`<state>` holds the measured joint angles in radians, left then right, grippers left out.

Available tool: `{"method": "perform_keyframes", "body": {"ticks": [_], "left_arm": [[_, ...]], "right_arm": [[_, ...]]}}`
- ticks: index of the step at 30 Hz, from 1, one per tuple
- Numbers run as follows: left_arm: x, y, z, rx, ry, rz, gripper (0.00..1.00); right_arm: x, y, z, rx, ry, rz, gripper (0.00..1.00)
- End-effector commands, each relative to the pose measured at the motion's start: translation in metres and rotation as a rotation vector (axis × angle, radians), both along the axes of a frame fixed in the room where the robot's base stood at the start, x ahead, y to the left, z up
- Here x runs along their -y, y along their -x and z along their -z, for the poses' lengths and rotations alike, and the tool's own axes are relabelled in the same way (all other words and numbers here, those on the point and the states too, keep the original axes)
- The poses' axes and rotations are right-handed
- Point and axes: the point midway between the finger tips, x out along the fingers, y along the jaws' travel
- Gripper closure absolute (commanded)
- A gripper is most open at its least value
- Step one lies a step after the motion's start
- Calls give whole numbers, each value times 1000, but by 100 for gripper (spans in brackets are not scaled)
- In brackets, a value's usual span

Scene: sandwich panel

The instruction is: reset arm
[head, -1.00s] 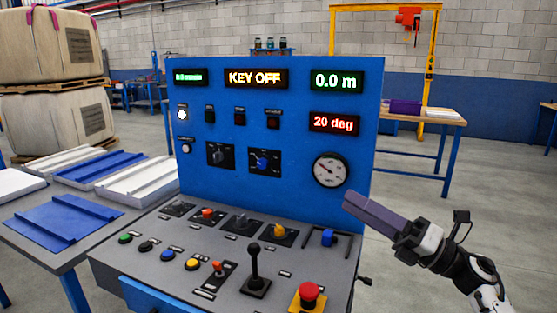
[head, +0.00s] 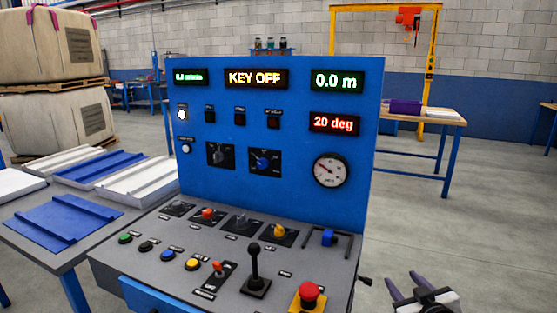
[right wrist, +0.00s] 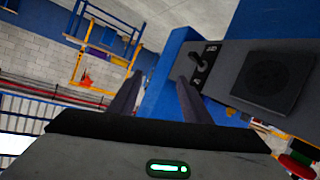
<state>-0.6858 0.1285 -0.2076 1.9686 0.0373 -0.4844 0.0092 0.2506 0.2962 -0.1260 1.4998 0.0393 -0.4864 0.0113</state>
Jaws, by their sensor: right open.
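My right gripper (head: 408,288) is low at the bottom right of the head view, beside the right edge of the blue control panel (head: 270,100). Its two fingers are apart with nothing between them. In the right wrist view the fingers (right wrist: 155,100) are also spread and empty, with the side of the panel and a black toggle switch (right wrist: 199,66) beyond them. The gripper is apart from the panel. The panel's display reads KEY OFF (head: 256,78), with 0.0 m and 20 deg on others. My left gripper is not in view.
The console desk carries a black joystick (head: 255,268), a red emergency button (head: 308,293) and several coloured buttons. A table with blue and white panels (head: 62,222) stands at the left. A workbench (head: 440,118) stands behind at the right. The floor right of the console is clear.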

Motion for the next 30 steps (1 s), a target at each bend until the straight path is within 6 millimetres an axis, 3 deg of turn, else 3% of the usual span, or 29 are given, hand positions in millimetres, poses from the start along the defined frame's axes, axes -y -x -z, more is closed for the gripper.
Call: {"method": "perform_keyframes", "body": {"ticks": [1, 3, 5, 9, 15, 18, 22, 30], "left_arm": [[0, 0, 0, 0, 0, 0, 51], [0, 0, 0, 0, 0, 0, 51], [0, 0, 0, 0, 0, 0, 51], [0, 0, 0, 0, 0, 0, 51], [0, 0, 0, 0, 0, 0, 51], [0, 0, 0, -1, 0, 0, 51], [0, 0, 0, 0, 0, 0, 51], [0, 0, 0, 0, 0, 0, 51]], "right_arm": [[-15, 24, 29, -43, -13, -19, 56], [-35, 58, 63, -95, -34, -44, 56], [-52, 90, 90, -142, -55, -64, 56], [-91, 175, 143, -255, -116, -101, 56], [-135, 294, 182, -405, -211, -123, 56], [-148, 333, 188, -452, -246, -124, 56], [-156, 359, 190, -484, -269, -122, 56], [-158, 363, 190, -491, -273, -122, 56]]}}
